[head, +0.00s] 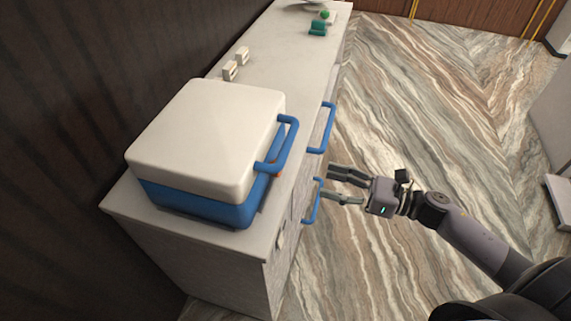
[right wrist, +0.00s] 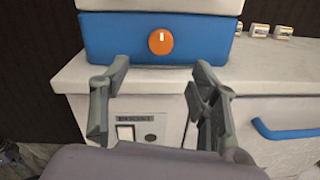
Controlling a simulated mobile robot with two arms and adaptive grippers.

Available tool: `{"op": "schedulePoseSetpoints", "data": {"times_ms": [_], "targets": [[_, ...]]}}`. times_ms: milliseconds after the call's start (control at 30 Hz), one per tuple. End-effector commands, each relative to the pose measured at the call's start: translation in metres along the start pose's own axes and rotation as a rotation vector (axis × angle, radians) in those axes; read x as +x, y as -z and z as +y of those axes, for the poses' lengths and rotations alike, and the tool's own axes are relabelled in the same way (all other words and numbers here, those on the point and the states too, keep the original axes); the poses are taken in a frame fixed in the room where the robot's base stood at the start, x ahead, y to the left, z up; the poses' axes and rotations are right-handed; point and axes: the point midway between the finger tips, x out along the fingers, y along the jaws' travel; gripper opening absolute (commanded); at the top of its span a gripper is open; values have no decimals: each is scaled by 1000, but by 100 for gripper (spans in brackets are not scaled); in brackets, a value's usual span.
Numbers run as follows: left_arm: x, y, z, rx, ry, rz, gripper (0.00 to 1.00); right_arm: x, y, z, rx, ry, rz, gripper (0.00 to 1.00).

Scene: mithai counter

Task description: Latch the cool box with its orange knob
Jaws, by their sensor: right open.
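The cool box (head: 185,205) has a blue body and a white lid (head: 205,130), which lies closed on top. It sits on the counter, and its blue front also shows in the right wrist view (right wrist: 110,38). A blue handle (head: 289,143) sticks out from the lid's front. The orange knob (right wrist: 162,41) is on the blue front, with a short white mark pointing straight up; in the head view only a sliver of it (head: 278,174) shows. My right gripper (head: 330,182) is open and empty, in front of the counter, below and apart from the knob.
The white counter (head: 290,60) has blue drawer handles (head: 327,128) on its front. Small white label stands (head: 236,65) and a green object (head: 318,28) stand farther along its top. A panel with a white switch (right wrist: 126,133) is below the box. The floor right of the counter is clear.

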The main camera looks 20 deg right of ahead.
Motion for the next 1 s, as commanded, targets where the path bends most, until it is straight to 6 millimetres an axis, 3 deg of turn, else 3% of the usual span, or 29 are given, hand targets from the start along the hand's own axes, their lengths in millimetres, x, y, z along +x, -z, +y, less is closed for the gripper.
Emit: {"op": "schedulePoseSetpoints", "data": {"times_ms": [300,500,700,1000], "targets": [[-21,18,-2,-1,2,25,0,69,-5,0,1,1,-5,56],[-30,22,0,-2,0,31,0,101,-3,-1,2,2,-3,56],[-32,21,1,-3,-2,28,0,115,0,-1,2,3,0,56],[-32,16,2,-3,-3,21,0,116,0,-1,2,3,0,55]]}}
